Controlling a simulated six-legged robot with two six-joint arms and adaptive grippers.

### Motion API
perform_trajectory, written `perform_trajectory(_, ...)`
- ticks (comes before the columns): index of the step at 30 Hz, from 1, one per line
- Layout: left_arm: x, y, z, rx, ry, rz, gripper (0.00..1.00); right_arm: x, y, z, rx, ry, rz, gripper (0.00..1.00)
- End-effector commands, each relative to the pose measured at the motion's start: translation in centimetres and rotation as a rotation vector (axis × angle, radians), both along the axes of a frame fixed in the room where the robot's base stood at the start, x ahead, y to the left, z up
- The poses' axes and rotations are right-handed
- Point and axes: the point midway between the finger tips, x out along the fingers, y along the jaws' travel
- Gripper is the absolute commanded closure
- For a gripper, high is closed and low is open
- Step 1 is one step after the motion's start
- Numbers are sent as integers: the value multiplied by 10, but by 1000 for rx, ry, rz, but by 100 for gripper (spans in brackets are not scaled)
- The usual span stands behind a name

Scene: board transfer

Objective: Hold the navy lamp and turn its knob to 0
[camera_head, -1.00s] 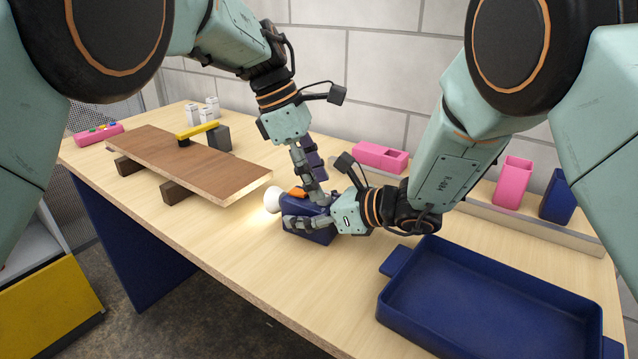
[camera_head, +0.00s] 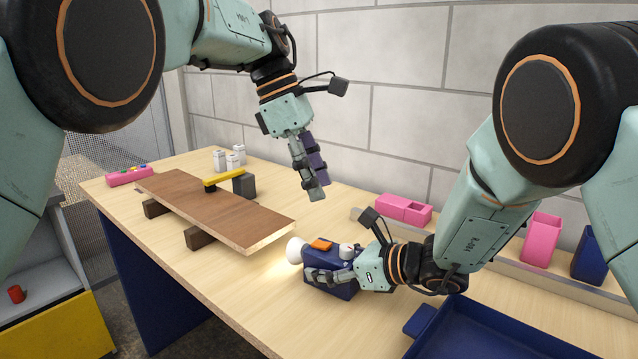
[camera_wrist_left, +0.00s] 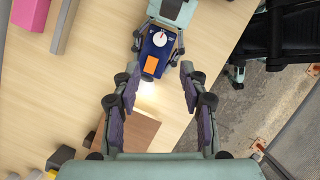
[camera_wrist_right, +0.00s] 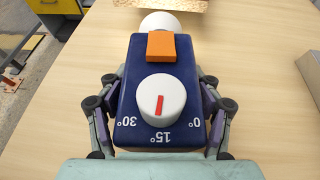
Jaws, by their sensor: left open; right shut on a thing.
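The navy lamp (camera_head: 345,259) sits on the table with its white bulb end (camera_head: 295,250) glowing. It has an orange block (camera_head: 320,244) and a white knob (camera_head: 346,251) on top. In the right wrist view the knob (camera_wrist_right: 161,98) has a red mark pointing roughly at the 15° label, between 30° and 0°. My right gripper (camera_head: 318,274) is shut on the lamp's body, one finger on each side (camera_wrist_right: 157,82). My left gripper (camera_head: 319,183) is open and empty, raised above the lamp. The left wrist view shows the lamp (camera_wrist_left: 153,58) beyond its fingers.
A navy tray (camera_head: 470,335) is at front right. Bare table surrounds the lamp's front.

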Motion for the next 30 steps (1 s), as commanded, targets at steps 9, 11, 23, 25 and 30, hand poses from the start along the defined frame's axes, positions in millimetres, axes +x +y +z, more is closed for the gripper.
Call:
perform_trajectory(9, 8, 54, -77, -259, 217, 117, 67, 0, 0, 0, 1, -1, 0, 73)
perform_trajectory(11, 7, 64, -89, -375, 251, 125, 67, 0, 0, 0, 1, -1, 0, 73)
perform_trajectory(23, 12, 70, -76, -778, 131, 7, 67, 0, 0, 0, -1, 1, 0, 73)
perform_trajectory(25, 11, 67, -77, -779, 124, -3, 67, 0, 0, 0, 0, 0, 0, 73)
perform_trajectory(30, 7, 47, -86, -777, 124, -7, 67, 0, 0, 0, 0, 0, 0, 73)
